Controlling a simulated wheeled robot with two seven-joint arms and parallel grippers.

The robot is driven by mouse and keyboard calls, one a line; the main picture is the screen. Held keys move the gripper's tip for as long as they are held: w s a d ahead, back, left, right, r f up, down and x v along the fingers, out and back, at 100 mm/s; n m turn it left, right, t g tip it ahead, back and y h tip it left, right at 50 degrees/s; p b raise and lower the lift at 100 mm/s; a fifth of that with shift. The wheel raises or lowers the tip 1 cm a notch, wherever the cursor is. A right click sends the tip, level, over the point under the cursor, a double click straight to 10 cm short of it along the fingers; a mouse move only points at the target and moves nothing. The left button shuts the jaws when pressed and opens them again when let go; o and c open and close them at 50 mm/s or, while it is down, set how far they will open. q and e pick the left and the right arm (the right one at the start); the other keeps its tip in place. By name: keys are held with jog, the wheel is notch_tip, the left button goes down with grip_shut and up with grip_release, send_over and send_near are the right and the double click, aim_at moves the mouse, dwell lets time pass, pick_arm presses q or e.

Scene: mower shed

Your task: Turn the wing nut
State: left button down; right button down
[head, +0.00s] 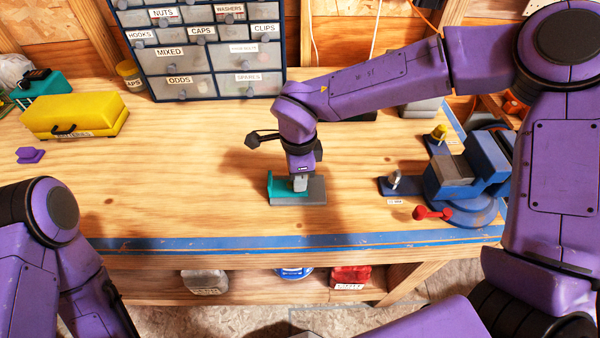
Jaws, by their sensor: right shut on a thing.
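My right gripper (300,186) points straight down at a small fixture on the workbench, a grey block (313,196) with a teal bracket (273,186) along its left and back. Its fingers are shut on a small part on top of the fixture, which I take to be the wing nut. The fingers hide nearly all of it, so its shape and angle cannot be told. My left arm shows at the lower left, but its gripper is out of view.
A blue vise (470,175) stands at the right, with a red-ended handle (432,213) in front. A labelled drawer cabinet (205,50) stands at the back, a yellow toolbox (75,116) at the left. The bench (170,190) is clear left of the fixture.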

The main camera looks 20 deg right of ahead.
jog(key=m, duration=0.6)
jog(key=shift+m, duration=0.3)
jog(key=m+b, duration=0.1)
jog(key=m, duration=0.2)
jog(key=shift+f+m, duration=0.1)
jog(key=shift+m, duration=0.2)
jog(key=m+b, duration=0.1)
jog(key=m, duration=0.1)
jog(key=shift+a+m, duration=0.1)
jog(key=shift+m, duration=0.3)
jog(key=m+b, duration=0.1)
jog(key=m, duration=0.2)
jog(key=shift+m+b, duration=0.3)
jog(key=m+b, duration=0.1)
jog(key=m, duration=0.1)
jog(key=shift+f+m+b, duration=0.1)
jog(key=shift+m+b, duration=0.2)
jog(key=shift+m, duration=0.1)
jog(key=m+b, duration=0.2)
jog(key=m, duration=0.1)
jog(key=shift+m+b, duration=0.95)
jog(key=shift+m, duration=0.35)
